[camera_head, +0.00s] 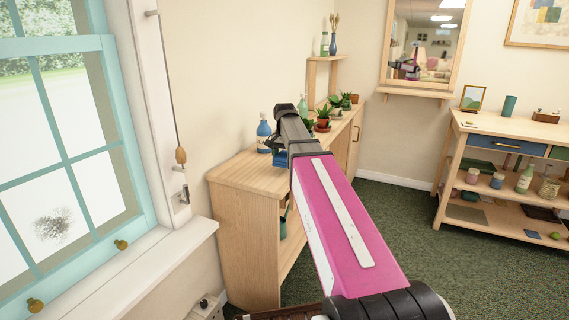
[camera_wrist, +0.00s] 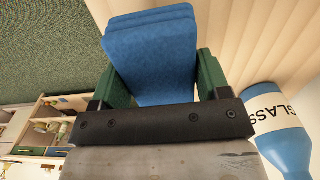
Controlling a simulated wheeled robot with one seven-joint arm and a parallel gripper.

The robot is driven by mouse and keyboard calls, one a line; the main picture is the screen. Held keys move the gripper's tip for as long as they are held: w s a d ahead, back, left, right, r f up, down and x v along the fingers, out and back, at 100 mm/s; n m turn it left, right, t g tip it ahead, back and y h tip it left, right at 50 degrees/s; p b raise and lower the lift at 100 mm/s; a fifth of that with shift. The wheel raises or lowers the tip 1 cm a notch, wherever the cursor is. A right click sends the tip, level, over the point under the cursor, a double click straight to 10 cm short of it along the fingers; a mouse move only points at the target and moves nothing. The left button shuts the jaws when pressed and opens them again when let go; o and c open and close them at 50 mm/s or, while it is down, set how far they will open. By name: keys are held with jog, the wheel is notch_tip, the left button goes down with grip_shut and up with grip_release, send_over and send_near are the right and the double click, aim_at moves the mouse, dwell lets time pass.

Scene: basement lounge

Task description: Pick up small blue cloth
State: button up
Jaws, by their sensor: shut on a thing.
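The small blue cloth (camera_wrist: 152,55) is folded in layers and sits between the two green fingers of my gripper (camera_wrist: 160,78) in the wrist view. The fingers are shut on it from both sides. In the head view, a bit of the blue cloth (camera_head: 280,158) shows beside the end of my arm, near the front edge of the wooden cabinet (camera_head: 240,175). My arm hides most of my gripper in the head view. I cannot tell whether the cloth still touches the cabinet top.
A blue bottle (camera_head: 263,134) stands on the cabinet close to my gripper; it also shows at right in the wrist view (camera_wrist: 284,145). Potted plants (camera_head: 323,119) stand farther back. A window is at left, and a shelf unit (camera_head: 500,131) is at right. Green carpet lies between.

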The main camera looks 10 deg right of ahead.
jog(key=s+a+r, duration=0.4)
jog(key=a+r, duration=0.3)
jog(key=a, duration=0.3)
jog(key=shift+s+a+r, duration=0.25)
jog(key=shift+a+r, duration=0.1)
jog(key=shift+a, duration=0.05)
